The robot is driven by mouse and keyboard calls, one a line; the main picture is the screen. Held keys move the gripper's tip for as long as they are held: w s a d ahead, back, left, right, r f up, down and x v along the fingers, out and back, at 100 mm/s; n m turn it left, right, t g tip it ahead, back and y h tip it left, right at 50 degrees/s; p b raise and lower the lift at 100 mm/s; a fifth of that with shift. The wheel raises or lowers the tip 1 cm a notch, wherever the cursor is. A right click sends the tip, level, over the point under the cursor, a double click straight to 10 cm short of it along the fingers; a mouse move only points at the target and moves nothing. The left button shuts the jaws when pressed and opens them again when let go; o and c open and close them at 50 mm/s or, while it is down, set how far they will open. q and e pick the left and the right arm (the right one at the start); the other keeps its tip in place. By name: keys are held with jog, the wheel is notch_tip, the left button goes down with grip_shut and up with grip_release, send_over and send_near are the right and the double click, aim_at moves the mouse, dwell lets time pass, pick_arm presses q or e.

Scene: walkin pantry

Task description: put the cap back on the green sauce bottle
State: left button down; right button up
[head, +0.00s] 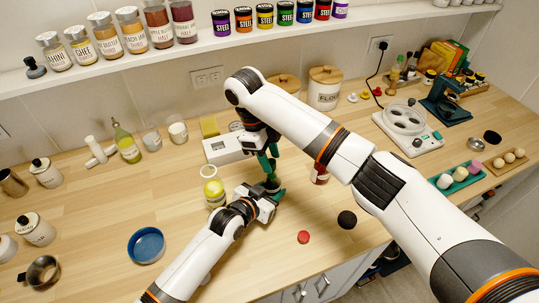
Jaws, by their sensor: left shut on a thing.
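My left gripper (274,193) is low over the middle of the counter. Its green-tipped fingers are shut around a small dark bottle (271,183), which looks like the green sauce bottle and is mostly hidden by the fingers. My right gripper (269,163) points down from above, its green fingers just over the bottle's top. Whether it holds the cap, or touches the bottle, is too small to tell. A red disc (304,237) and a black disc (347,219) lie flat on the counter to the right.
A yellow jar (214,192) stands just left of the grippers, and a red-labelled bottle (320,173) stands to the right, partly behind my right arm. A blue bowl (146,245) is at front left. The front middle counter is mostly clear.

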jog(key=shift+r, duration=2.25)
jog(key=shift+n, duration=0.3)
jog(key=shift+c, duration=0.3)
